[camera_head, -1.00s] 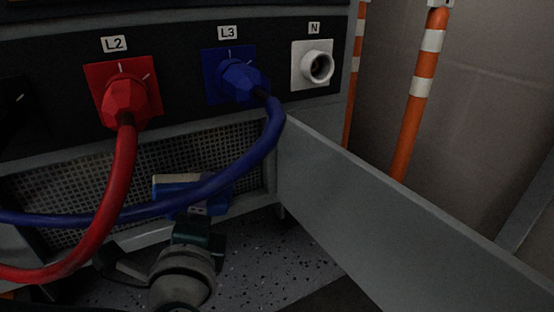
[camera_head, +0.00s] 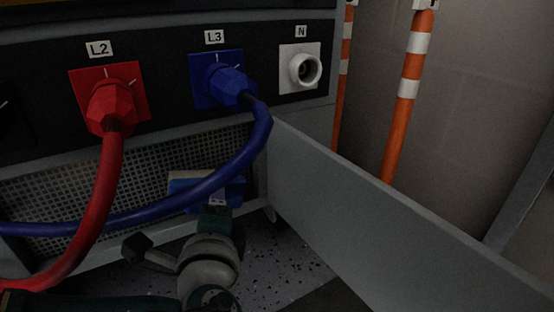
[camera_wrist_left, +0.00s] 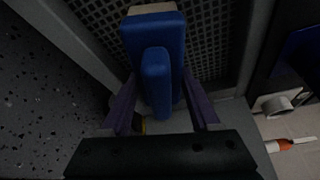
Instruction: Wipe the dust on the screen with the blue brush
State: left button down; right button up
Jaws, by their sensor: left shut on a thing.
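The blue brush (camera_head: 181,186) has a blue body and a pale bristle strip. In the head view it is partly behind the blue cable, in front of the mesh screen (camera_head: 90,192). My left gripper (camera_head: 217,197) is shut on the brush from below. In the left wrist view the purple fingers of the left gripper (camera_wrist_left: 160,108) stand on either side of the brush handle (camera_wrist_left: 157,80). The pale bristle side (camera_wrist_left: 152,8) faces the mesh (camera_wrist_left: 205,35). I cannot tell whether the bristles touch it. Dust cannot be made out. My right gripper is not in view.
A red cable (camera_head: 98,190) and a blue cable (camera_head: 240,155) hang from the L2 and L3 plugs across the front of the screen. A grey panel (camera_head: 380,215) juts forward on the right. Orange-and-white posts (camera_head: 407,100) stand behind it. Speckled floor (camera_head: 285,255) lies below.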

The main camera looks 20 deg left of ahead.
aim_at(193, 210)
pick_arm(q)
jog(key=shift+a, duration=0.1)
jog(key=shift+s+a+r+p, duration=0.1)
jog(key=shift+s+a+p, duration=0.4)
jog(key=shift+s+a, duration=0.1)
jog(key=shift+s+a+p, duration=0.3)
jog(key=shift+s+a, duration=0.2)
jog(key=shift+s, duration=0.1)
jog(key=shift+s+a, duration=0.25)
jog(key=shift+s, duration=0.05)
jog(key=shift+s+d+p, duration=0.35)
jog(key=shift+s+d, duration=0.3)
jog(key=shift+d, duration=0.1)
jog(key=s+d, duration=0.2)
jog(key=d, duration=0.1)
jog(key=shift+s, duration=0.2)
